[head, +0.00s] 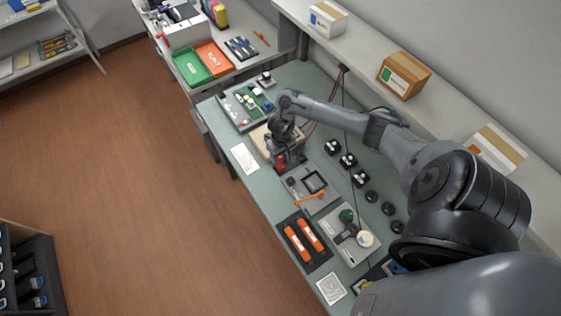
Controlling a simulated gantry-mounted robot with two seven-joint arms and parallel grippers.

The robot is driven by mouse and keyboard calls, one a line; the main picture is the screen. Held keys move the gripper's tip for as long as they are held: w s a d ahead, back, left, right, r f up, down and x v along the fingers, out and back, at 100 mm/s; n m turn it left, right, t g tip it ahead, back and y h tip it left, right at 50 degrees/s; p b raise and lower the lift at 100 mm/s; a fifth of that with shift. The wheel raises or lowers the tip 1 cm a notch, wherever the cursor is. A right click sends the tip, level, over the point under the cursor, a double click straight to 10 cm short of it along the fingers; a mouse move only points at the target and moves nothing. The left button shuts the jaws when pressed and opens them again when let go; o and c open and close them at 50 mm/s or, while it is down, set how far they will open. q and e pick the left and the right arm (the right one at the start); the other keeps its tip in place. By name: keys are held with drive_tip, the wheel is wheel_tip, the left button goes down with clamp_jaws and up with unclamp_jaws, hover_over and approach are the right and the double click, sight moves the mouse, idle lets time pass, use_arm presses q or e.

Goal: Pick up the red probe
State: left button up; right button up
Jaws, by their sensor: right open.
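My right arm reaches in from the lower right over the green work table (222,122). My right gripper (282,163) points down above the middle of the table and is open. A small red object (281,160) shows at the fingertips; it may be the red probe, but it is too small to tell. I cannot tell whether the fingers touch it. Red leads (309,128) run behind the gripper. A tan box or board (261,142) lies under and beside the gripper, partly hidden by it. My left gripper is not in view.
A grey tray (232,108) with small parts lies beyond the gripper. Nearer are a grey device with an orange handle (310,197), a black tray with orange bars (303,238) and several black round knobs (371,196). Cardboard boxes (404,75) stand on the shelf to the right.

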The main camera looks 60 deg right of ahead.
sight(280, 161)
drive_tip(key=shift+w+d+f+b, duration=0.1)
drive_tip(key=shift+f+b, duration=0.1)
drive_tip(key=shift+f, duration=0.8)
drive_tip(key=shift+w+d+f+b, duration=0.1)
drive_tip(key=shift+w+f+b, duration=0.05)
drive_tip(key=shift+f, duration=0.85)
drive_tip(key=shift+w+f+b, duration=0.1)
drive_tip(key=shift+f+b, duration=0.1)
drive_tip(key=shift+f, duration=0.8)
clamp_jaws()
